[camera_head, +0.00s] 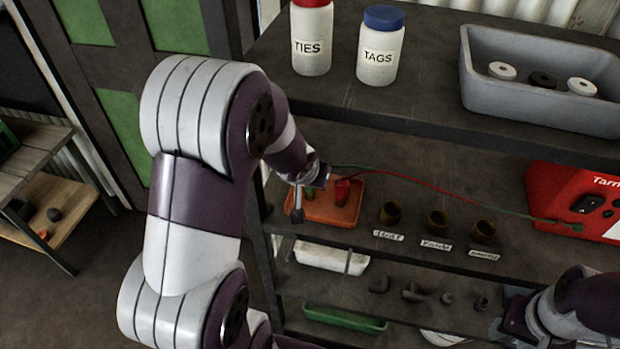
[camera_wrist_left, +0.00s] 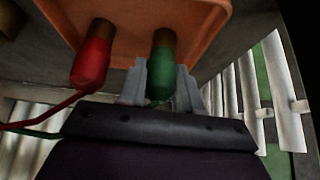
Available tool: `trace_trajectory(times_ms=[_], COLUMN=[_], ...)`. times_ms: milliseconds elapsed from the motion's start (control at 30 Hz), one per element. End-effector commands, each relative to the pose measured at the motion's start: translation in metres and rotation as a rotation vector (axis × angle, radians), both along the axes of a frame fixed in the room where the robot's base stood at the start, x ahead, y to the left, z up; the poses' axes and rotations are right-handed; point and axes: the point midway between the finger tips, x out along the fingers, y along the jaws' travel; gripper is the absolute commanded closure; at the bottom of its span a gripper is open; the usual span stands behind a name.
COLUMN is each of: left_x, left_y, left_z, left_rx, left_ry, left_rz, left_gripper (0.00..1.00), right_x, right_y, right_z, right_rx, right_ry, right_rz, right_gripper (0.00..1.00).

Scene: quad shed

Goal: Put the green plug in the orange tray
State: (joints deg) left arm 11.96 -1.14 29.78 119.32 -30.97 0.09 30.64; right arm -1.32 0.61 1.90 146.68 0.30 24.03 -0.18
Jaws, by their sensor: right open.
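The orange tray (camera_head: 325,215) sits on the shelf board at the middle, with its underside or wall showing in the left wrist view (camera_wrist_left: 215,22). The green plug (camera_wrist_left: 162,70) is between my left gripper's fingers (camera_wrist_left: 161,82), which lie close along both sides of it. In the head view the green plug (camera_head: 308,187) shows at the tray's left part, partly hidden by my left gripper (camera_head: 300,196). A red plug (camera_head: 342,190) is in the tray beside it and also shows in the left wrist view (camera_wrist_left: 92,58). My right gripper (camera_head: 514,318) is open at the lower right, away from the tray.
A red tester (camera_head: 560,200) stands at the right, with red and green leads running to the plugs. Above are white jars (camera_head: 380,50) and a grey bin (camera_head: 540,100). Lower shelves hold small dark parts.

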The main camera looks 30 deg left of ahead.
Motion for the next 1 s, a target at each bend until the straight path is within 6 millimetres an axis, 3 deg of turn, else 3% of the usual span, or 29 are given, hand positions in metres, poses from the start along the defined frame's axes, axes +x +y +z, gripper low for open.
trace_trajectory(times_ms=[33, 67, 100, 367, 467, 800, 1000], left_x=[0.000, 0.000, 0.000, 0.000, -0.004, -0.049, -0.068], left_y=[0.000, 0.000, 0.000, 0.000, -0.001, -0.010, -0.019], left_z=[0.000, 0.000, 0.000, 0.002, 0.015, 0.092, 0.103], left_rx=[0.000, 0.000, 0.000, 0.000, -0.001, 0.000, 0.003], left_ry=[0.000, 0.000, 0.001, 0.000, 0.000, -0.001, 0.043], left_rz=[0.000, 0.000, 0.000, 0.000, 0.001, 0.000, -0.015], left_gripper=[0.53, 0.44, 0.41, 0.41, 0.41, 0.41, 0.41], right_x=[0.000, 0.000, 0.000, 0.000, 0.000, 0.000, 0.000], right_y=[0.000, 0.000, 0.000, 0.000, 0.000, 0.000, 0.000], right_z=[0.000, 0.000, 0.000, 0.002, 0.012, 0.070, 0.080], right_rx=[0.000, 0.000, 0.000, 0.000, 0.000, 0.000, 0.000], right_ry=[0.000, 0.000, 0.000, 0.000, 0.000, 0.000, 0.000], right_rz=[0.000, 0.000, 0.000, 0.000, 0.000, 0.000, 0.000], right_gripper=[0.57, 0.57, 0.57, 0.57, 0.57, 0.57, 0.57])
